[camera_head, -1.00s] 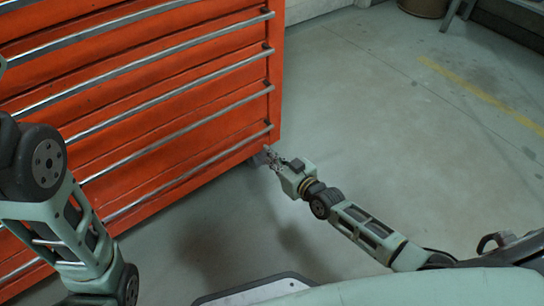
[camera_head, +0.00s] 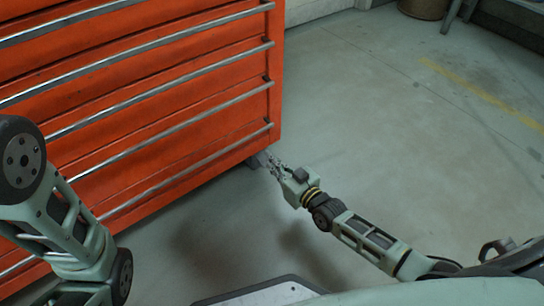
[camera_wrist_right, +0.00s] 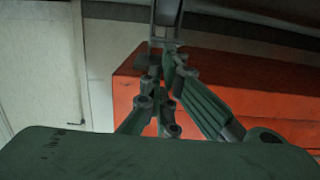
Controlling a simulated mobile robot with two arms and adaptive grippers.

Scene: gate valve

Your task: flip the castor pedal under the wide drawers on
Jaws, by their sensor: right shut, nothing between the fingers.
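The wide drawers are an orange-red cabinet (camera_head: 160,105) with long metal handles, filling the left of the head view. My left gripper is out of view.
Open grey floor (camera_head: 400,130) lies to the right of the cabinet. A brown round container (camera_head: 424,6) stands far back near a wall. The cabinet's orange side (camera_wrist_right: 230,90) is close beside the fingers in the right wrist view.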

